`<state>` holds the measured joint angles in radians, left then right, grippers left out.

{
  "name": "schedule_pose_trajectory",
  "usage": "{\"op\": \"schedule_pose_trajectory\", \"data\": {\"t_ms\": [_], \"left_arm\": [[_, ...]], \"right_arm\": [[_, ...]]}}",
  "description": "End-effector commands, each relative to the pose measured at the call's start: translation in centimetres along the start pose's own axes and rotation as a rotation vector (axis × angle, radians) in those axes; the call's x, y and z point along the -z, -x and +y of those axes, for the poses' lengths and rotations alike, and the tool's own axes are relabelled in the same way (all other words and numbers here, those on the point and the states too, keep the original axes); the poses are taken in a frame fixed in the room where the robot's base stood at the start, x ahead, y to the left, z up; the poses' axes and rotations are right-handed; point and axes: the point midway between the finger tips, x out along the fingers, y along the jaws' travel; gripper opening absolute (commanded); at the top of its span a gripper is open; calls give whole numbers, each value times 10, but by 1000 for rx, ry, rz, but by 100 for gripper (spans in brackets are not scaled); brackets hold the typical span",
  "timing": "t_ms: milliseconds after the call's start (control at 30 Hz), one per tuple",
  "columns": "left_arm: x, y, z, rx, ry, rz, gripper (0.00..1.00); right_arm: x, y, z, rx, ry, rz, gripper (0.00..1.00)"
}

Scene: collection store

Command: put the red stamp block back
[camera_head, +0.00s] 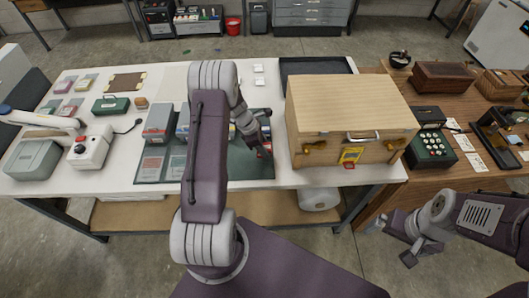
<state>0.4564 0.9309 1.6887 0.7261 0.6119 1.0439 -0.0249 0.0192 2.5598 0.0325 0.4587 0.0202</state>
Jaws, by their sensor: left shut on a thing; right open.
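My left gripper (263,150) reaches over the dark green mat (240,172) on the white table, just left of the wooden box. It is shut on a small red block (265,154), apparently the red stamp block, mostly hidden by the fingers. I cannot tell whether the block touches the mat. My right gripper (390,243) is open and empty, low in front of the brown table at the right.
The wooden box (350,105) with a front latch and a yellow-red tag stands close right of my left gripper. A grey box (160,120) stands on the mat's left part. A white-and-grey device (90,148) is further left. A dark typewriter-like machine (430,145) stands at right.

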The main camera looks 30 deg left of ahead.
Motion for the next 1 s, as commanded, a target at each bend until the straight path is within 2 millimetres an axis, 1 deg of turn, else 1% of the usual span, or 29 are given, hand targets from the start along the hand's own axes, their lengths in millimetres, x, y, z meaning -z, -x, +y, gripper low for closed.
{"op": "schedule_pose_trajectory", "data": {"t_ms": [133, 300, 400, 600, 733, 767, 800, 833, 1000], "left_arm": [[2, -4, 1, 1, -1, 0, 18], [14, -30, 1, 3, 1, 0, 18], [16, -38, 1, 1, 0, 0, 18], [16, -38, 1, -1, -1, 0, 18], [18, -42, 1, 0, -1, 0, 18], [18, -42, 1, 0, -1, 0, 46], [18, -41, 1, 0, -1, 0, 57], [18, -41, 1, 0, -1, 0, 65], [18, -41, 1, 0, 0, 0, 65]], "right_arm": [[0, 1, 0, 0, 0, 0, 100], [1, 7, 0, 0, 0, 0, 100], [1, 8, 0, 0, 0, 0, 100], [1, 7, 0, 0, 0, 0, 100], [0, 3, 0, 0, 0, 0, 100], [0, 3, 0, 0, 0, 0, 100], [0, 4, 0, 0, 0, 0, 100], [0, 4, 0, 0, 0, 0, 100], [0, 4, 0, 0, 0, 0, 100]]}}
